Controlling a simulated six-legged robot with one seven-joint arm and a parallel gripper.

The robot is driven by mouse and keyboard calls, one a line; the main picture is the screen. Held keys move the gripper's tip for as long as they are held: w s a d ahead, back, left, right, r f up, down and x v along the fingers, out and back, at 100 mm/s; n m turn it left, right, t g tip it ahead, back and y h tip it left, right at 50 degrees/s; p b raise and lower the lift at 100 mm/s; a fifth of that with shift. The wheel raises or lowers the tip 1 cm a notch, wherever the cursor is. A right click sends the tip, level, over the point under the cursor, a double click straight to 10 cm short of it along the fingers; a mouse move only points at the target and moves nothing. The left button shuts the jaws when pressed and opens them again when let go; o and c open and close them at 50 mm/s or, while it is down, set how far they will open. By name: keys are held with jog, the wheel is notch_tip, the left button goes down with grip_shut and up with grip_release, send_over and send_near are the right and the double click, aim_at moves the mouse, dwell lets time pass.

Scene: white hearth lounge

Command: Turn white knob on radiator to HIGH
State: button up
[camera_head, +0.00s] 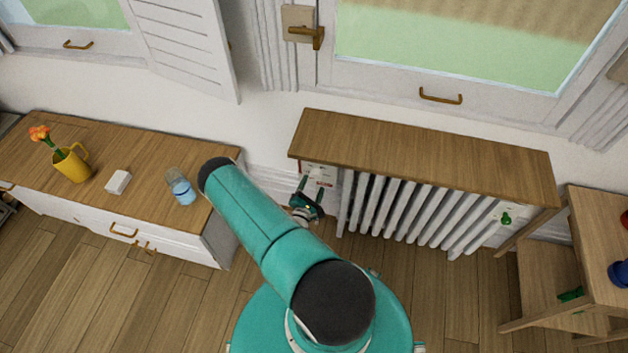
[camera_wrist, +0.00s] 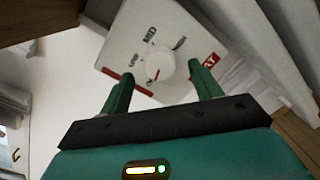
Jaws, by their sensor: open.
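The white radiator (camera_head: 400,212) stands under a wooden shelf. A white control plate (camera_head: 320,172) is at its left end, partly hidden by my arm and gripper in the head view. In the wrist view the plate (camera_wrist: 120,42) carries a round white knob (camera_wrist: 155,69), with LOW at its left, MID above and another small label at upper right. A small red mark shows by the knob's lower edge; I cannot tell for sure which setting it indicates. My gripper (camera_wrist: 161,72) is open, its two green fingers either side of the knob in the picture; contact is not clear.
A wooden shelf (camera_head: 430,155) overhangs the radiator and plate. A green valve (camera_head: 506,219) is at the radiator's right end. A wooden cabinet (camera_head: 110,160) on the left bears a yellow mug (camera_head: 72,165), a white box (camera_head: 118,182) and a glass (camera_head: 180,187). A wooden stand (camera_head: 590,240) is at right.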

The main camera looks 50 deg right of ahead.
aim_at(315, 178)
jog(key=shift+x, duration=1.75)
jog(key=shift+w, duration=0.15)
jog(key=shift+c, duration=0.4)
jog(key=c, duration=0.9)
